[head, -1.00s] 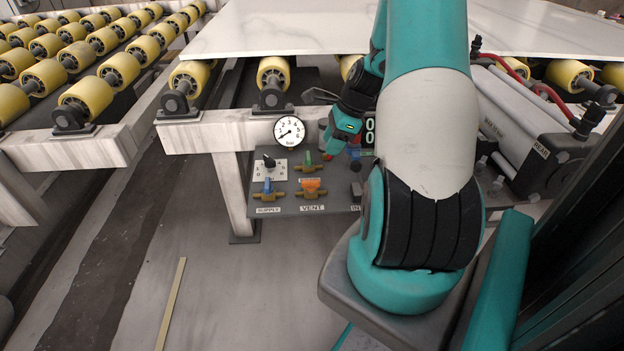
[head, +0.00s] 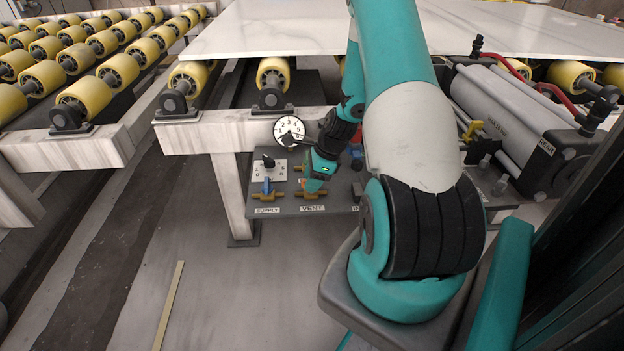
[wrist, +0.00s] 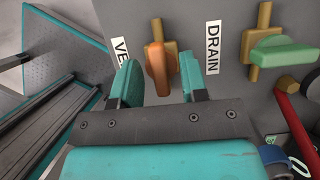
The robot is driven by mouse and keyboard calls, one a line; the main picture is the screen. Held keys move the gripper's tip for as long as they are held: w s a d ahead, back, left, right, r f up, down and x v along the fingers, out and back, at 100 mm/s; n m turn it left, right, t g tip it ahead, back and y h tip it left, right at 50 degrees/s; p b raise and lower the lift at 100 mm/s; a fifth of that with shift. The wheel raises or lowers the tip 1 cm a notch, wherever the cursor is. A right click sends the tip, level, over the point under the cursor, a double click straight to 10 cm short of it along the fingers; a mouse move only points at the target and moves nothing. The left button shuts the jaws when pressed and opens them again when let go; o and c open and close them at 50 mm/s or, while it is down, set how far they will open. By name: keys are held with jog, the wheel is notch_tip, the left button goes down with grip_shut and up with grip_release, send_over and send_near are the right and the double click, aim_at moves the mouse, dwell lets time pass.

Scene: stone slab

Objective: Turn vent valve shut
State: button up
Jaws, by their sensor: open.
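The vent valve has an orange handle (wrist: 159,70) on a brass pipe piece (wrist: 157,30). In the wrist view the handle lies roughly along its pipe. My gripper (wrist: 161,75) is open, one finger on each side of the orange handle; I cannot tell whether either finger touches it. In the head view my gripper (head: 311,187) is over the vent valve (head: 307,195), above the VENT label (head: 312,208), and hides most of the handle.
On the panel (head: 335,200), a blue supply handle (head: 267,187) is left of the vent valve. The wrist view shows a green handle (wrist: 284,52) across its pipe near the DRAIN label (wrist: 213,47), and a red lever (wrist: 291,110). A gauge (head: 289,130) is above. A slab (head: 300,35) overhangs behind.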

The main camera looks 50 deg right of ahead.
grip_shut()
jog(key=shift+r+n+p, duration=0.1)
jog(key=shift+n+p, duration=0.2)
jog(key=shift+p, duration=0.1)
jog(key=n+g+y+p, duration=0.1)
jog(key=n+p, duration=0.1)
jog(key=n, duration=0.1)
jog(key=shift+r, duration=0.1)
jog(key=n+g+p, duration=0.1)
jog(key=n, duration=0.1)
jog(key=n+p, duration=0.1)
jog(key=n, duration=0.1)
jog(key=shift+w+n+g+y, duration=0.15)
jog(key=shift+n+g+y, duration=0.15)
jog(key=shift+g, duration=0.1)
jog(key=n+g, duration=0.1)
jog(key=n, duration=0.1)
jog(key=n+g+p, duration=0.1)
jog(key=n, duration=0.2)
jog(key=shift+w, duration=0.1)
jog(key=n+g+h, duration=0.1)
jog(key=n, duration=0.3)
jog(key=shift+n+g, duration=0.3)
jog(key=shift+n, duration=0.1)
